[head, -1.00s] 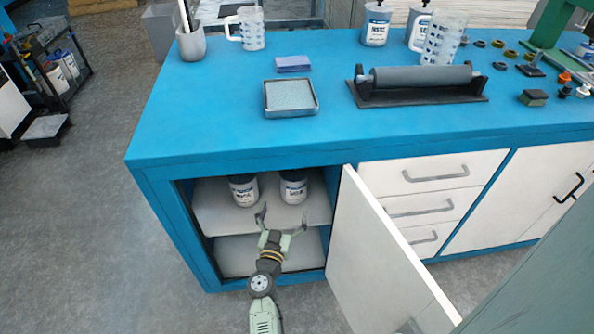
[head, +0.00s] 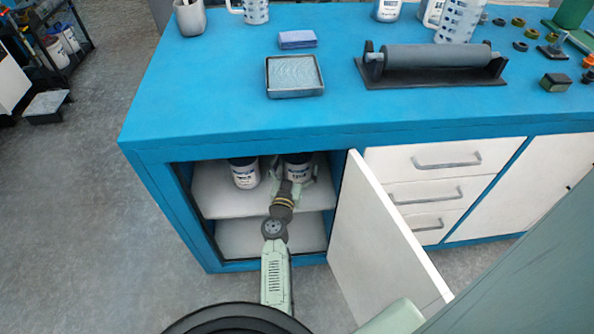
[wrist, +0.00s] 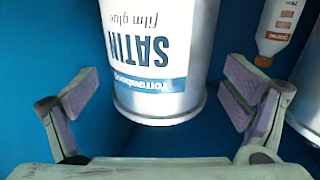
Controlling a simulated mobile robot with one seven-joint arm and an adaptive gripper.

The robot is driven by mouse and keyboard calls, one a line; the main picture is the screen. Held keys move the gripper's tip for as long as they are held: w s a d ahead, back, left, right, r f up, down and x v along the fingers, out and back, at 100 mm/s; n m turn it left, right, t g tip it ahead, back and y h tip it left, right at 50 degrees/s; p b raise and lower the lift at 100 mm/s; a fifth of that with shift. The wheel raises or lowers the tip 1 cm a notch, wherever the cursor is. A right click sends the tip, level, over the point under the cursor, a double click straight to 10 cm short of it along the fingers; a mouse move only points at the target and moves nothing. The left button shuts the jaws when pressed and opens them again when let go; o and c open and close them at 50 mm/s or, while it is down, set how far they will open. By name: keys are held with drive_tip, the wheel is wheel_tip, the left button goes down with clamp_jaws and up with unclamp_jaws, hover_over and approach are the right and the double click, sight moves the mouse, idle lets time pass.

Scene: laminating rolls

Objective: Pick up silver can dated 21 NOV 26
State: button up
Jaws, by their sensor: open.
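Two silver cans with white labels and dark tops stand on the cabinet's upper shelf: a left can (head: 245,174) and a right can (head: 298,170). My gripper (head: 292,172) is inside the cabinet opening at the right can. In the wrist view, my gripper (wrist: 162,92) is open, with one finger on each side of a silver can (wrist: 160,60). Gaps show between the fingers and the can. Its label reads "SATIN film glue", upside down. No date is readable on either can. Another silver can (wrist: 311,90) is cut off at the right edge.
A small white bottle with an orange cap (wrist: 281,28) is near the can in the wrist view. The open white cabinet door (head: 380,235) stands right of my arm. The blue worktop (head: 220,105) overhangs the shelf (head: 225,203).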

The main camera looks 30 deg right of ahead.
drive_tip(key=shift+x, duration=1.45)
drive_tip(key=shift+f, duration=0.15)
drive_tip(key=shift+c, duration=0.4)
drive_tip(key=c, duration=1.7)
drive_tip(key=shift+c, duration=0.6)
drive_tip(key=shift+r, duration=0.3)
